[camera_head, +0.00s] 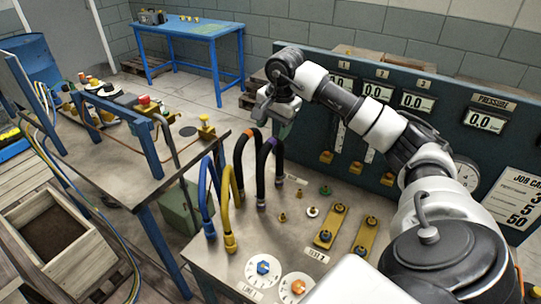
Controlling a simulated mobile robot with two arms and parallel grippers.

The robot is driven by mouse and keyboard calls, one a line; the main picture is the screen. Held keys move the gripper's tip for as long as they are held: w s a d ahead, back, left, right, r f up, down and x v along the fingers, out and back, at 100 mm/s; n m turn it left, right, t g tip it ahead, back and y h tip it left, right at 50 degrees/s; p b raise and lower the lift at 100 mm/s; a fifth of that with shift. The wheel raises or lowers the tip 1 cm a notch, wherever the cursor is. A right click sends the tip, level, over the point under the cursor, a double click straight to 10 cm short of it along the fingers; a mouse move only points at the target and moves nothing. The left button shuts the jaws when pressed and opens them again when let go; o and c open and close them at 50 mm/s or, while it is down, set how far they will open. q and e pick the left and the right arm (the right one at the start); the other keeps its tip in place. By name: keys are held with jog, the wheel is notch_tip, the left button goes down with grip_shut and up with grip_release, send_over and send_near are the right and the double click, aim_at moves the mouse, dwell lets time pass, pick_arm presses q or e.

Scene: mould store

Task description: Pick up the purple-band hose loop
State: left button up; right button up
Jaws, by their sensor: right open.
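The purple-band hose loop (261,175) is a black hose bent into an upright arch on the grey bench (225,268). Its purple band shows near the top, and its ends come down to the bench top. My right gripper (269,114) is open and appears just above the top of this loop in the picture. I cannot tell how far apart they are in depth. Nothing shows between its fingers. My left gripper is not in view.
An orange-band black loop (238,160), a yellow loop (226,205) and a blue loop (204,200) stand close by on the left. Dials and yellow brackets (330,227) are in front and right. A gauge panel (450,105) rises behind.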

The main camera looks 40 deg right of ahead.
aim_at(273, 139)
jog(key=f, duration=0.3)
jog(key=shift+w+f, duration=0.1)
jog(key=shift+w, duration=0.25)
jog(key=f+p, duration=0.2)
jog(key=f, duration=0.1)
jog(key=w+f+p, duration=0.1)
jog(key=shift+d+f, duration=0.3)
jog(key=shift+f, duration=0.35)
grip_shut()
